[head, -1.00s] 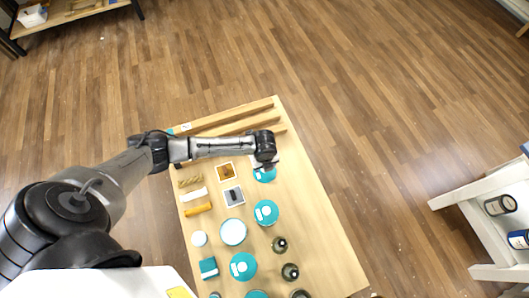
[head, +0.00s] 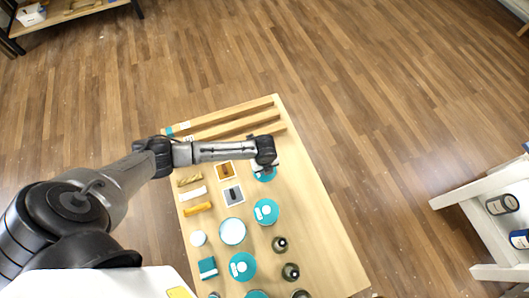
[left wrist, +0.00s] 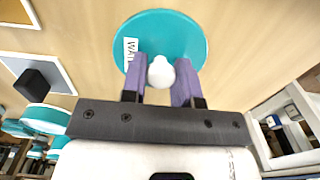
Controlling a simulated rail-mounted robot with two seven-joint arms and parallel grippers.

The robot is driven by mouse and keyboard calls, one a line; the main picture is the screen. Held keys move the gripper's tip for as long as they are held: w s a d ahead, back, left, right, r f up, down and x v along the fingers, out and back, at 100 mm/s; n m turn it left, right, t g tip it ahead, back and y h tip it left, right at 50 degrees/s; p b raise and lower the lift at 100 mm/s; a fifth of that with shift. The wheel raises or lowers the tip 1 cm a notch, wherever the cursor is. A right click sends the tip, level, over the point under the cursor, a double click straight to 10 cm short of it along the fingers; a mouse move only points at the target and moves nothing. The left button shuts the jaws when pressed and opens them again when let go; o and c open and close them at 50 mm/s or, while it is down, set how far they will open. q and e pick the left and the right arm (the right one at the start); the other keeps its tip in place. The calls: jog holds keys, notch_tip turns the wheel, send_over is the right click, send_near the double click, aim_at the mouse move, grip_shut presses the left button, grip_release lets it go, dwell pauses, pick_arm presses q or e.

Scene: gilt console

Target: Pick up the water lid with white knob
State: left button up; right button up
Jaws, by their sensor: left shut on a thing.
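The water lid (left wrist: 185,38) is a round teal disc with a white knob (left wrist: 160,72) and a white label whose visible letters begin "WA". In the head view the lid (head: 264,175) is at the far right part of the wooden table, partly hidden under my left gripper (head: 265,167). In the left wrist view the purple fingers of my left gripper (left wrist: 166,82) are on either side of the white knob, shut on it. I cannot tell whether the lid is clear of the table. My right gripper is not in view.
Other teal lids (head: 266,212) and dark round jars (head: 290,271) stand nearer on the wooden table (head: 325,235). Two framed tiles (head: 232,194) and yellow blocks (head: 197,209) lie to the left. Wooden rails (head: 235,128) cross the far end. A white shelf (head: 480,205) stands at right.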

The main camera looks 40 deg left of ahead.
pick_arm(q)
jog(key=c, duration=0.3)
